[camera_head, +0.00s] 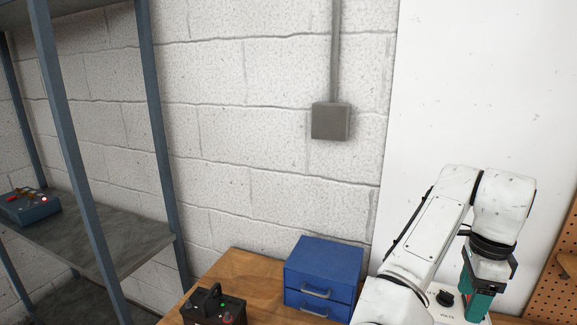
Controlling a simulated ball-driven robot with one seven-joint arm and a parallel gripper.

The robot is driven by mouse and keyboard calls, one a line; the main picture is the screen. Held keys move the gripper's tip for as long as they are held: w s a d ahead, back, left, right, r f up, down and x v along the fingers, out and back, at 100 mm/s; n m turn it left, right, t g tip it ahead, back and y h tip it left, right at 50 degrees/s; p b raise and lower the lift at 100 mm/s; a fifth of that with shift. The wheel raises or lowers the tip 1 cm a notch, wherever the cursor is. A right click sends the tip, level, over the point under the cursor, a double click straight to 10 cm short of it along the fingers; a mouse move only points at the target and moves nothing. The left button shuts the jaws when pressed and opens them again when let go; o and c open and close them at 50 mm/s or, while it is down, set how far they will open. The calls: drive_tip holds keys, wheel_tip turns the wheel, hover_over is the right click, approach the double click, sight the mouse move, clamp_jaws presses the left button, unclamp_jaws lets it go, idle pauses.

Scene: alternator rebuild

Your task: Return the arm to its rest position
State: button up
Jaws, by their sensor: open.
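My white arm (428,232) rises from the bottom right, bends at a raised joint and points down at its wrist. My gripper (478,298) hangs below the wrist, at the right of the picture, with dark and teal-green parts. It is open. Its fingertips are not clear, and I see nothing held between them. It is in front of or beside a pale panel (440,314) with a black knob and the lettering "VOLTS"; the gap between them cannot be judged.
A wooden bench (250,268) holds a blue two-drawer cabinet (323,272) and a black handled box (213,306). A metal shelf rack (115,243) with a blue device (28,208) stands at left. A grey wall box (330,121) and a pegboard (558,270) are behind.

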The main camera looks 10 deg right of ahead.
drive_tip(key=s+d+f+n+t+h, duration=0.1)
drive_tip(key=s+d+f+n+h, duration=0.3)
drive_tip(key=d+f+n, duration=0.15)
drive_tip(key=s+a+f+n+t+y, duration=0.1)
drive_tip(key=s+a+f+n, duration=0.35)
drive_tip(key=a+n, duration=0.2)
drive_tip(key=s+a+f+n+t+y, duration=0.2)
drive_tip(key=s+a+f+n, duration=0.1)
drive_tip(key=a+f+n, duration=0.4)
drive_tip(key=s+a+f+n+t+y, duration=0.1)
drive_tip(key=s+a+f+n, duration=0.3)
drive_tip(key=a+n, duration=0.3)
drive_tip(key=s+f+m+g+b, duration=0.1)
drive_tip(key=s+f+m+g, duration=0.1)
drive_tip(key=s+f+g, duration=0.2)
drive_tip(key=s+f, duration=0.3)
drive_tip(key=s, duration=0.3)
drive_tip(key=shift+s+a+f+b, duration=0.15)
drive_tip(key=shift+s+b, duration=0.15)
